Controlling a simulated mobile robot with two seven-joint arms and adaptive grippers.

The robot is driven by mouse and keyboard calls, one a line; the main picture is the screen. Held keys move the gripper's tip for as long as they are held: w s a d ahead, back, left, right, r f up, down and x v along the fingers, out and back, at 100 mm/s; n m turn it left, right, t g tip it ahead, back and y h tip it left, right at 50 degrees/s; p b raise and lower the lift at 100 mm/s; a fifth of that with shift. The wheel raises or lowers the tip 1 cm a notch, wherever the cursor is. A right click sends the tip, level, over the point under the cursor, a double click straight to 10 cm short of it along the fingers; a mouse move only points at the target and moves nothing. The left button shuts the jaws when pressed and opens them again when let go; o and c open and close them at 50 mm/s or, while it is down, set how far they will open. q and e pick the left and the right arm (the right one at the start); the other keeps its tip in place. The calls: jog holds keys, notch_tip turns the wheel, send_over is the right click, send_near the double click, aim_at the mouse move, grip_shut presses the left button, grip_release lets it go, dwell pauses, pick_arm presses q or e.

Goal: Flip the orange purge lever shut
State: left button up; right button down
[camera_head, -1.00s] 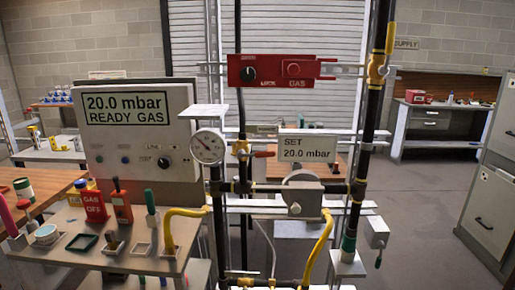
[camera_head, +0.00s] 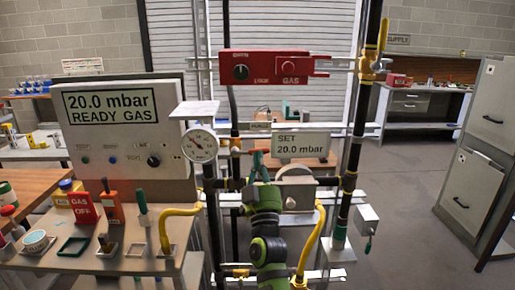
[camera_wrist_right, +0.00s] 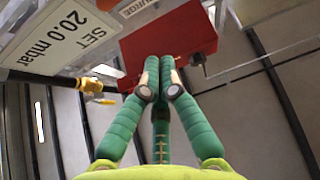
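The orange purge lever (camera_head: 264,151) is on the pipe valve right of the round gauge (camera_head: 200,145), beside the "SET 20.0 mbar" sign (camera_head: 301,144). It is mostly hidden behind my right gripper. My right gripper (camera_head: 258,157) has green fingers raised in front of that valve. In the right wrist view the two fingers (camera_wrist_right: 159,62) come together at their tips, with nothing seen between them. I cannot tell whether they touch the lever. A yellow pipe fitting (camera_wrist_right: 90,87) shows at left there. My left gripper is out of view.
The red panel (camera_head: 275,67) hangs above the valve and shows beyond the fingertips in the wrist view (camera_wrist_right: 165,38). Yellow hoses (camera_head: 309,245) and a vertical black pipe (camera_head: 350,170) stand close to my right arm. A bench (camera_head: 150,263) with tools is at left.

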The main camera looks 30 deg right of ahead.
aim_at(250, 151)
jog(key=w+d+p, duration=0.2)
jog(key=w+d, duration=0.1)
jog(key=w, duration=0.2)
jog(key=shift+w+d, duration=0.2)
jog(key=shift+w, duration=0.15)
jog(key=shift+f, duration=0.1)
jog(key=shift+d+f+m+g+h+b, duration=0.1)
jog(key=shift+f+m+g+h+b, duration=0.3)
jog(key=shift+f+m+h+b, duration=0.65)
jog(key=shift+r+m+p, duration=0.25)
jog(key=shift+m+p, duration=0.05)
jog(key=shift+m, duration=0.05)
